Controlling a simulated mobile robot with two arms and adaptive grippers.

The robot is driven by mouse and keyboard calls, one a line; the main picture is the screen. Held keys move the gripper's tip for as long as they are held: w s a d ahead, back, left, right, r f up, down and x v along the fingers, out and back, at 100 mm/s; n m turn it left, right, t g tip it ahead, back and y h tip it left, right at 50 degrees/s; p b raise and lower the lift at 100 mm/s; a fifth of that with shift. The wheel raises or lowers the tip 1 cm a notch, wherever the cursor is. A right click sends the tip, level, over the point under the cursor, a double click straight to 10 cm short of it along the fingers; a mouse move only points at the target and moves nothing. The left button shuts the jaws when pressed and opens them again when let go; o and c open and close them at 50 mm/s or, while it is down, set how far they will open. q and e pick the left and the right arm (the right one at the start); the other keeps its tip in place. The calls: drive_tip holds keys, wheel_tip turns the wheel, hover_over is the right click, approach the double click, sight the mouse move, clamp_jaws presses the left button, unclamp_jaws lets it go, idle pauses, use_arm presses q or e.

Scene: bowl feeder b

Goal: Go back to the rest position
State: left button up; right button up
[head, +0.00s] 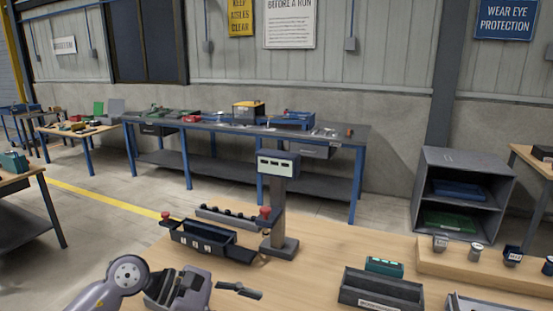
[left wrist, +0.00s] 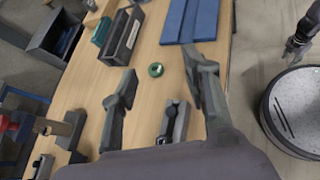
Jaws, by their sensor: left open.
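My left gripper (head: 238,291) is low in the head view, in front of the bench's dark tray and post. In the left wrist view its two fingers (left wrist: 160,65) are spread wide with nothing between them. Beyond the fingers, a small green ring-shaped object (left wrist: 156,70) lies on the wooden bench top. A grey holder with a black part (left wrist: 172,122) sits nearer, also on the bench. What looks like my right gripper (left wrist: 299,38) shows at the right edge of the left wrist view, small and dark; its jaws are unclear.
On the wooden bench (head: 322,250) stand a dark tray (head: 212,242), a post with a grey box (head: 277,165), a long dark bin (head: 380,290) and a raised shelf (head: 490,264) with small cups. Blue panels (left wrist: 190,20) lie at the bench's edge.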

use_arm(q)
drive_tip(key=s+d+r+n+t+h, duration=0.1)
drive_tip(key=d+r+n+t+h, duration=0.1)
drive_tip(key=d+r+n+h, duration=0.35)
drive_tip(key=w+a+r+n+t, duration=0.2)
drive_tip(key=a+r+n+t, duration=0.35)
drive_tip(key=n+t, duration=0.7)
drive_tip(key=a+f+n+y, duration=1.45)
drive_tip(key=n+y, duration=0.35)
drive_tip(key=n, duration=0.9)
drive_tip(key=s+f+n+g, duration=0.9)
drive_tip(key=s+f+g, duration=0.4)
drive_tip(key=s+f, duration=1.3)
drive_tip(key=f, duration=1.9)
drive_tip(key=s+a+f+g, duration=0.2)
drive_tip(key=s+a+f, duration=0.1)
drive_tip(key=s+f, duration=1.3)
drive_tip(key=shift+s+a+f, duration=0.2)
drive_tip(key=shift+s+f, duration=0.2)
drive_tip(key=shift+s, duration=0.15)
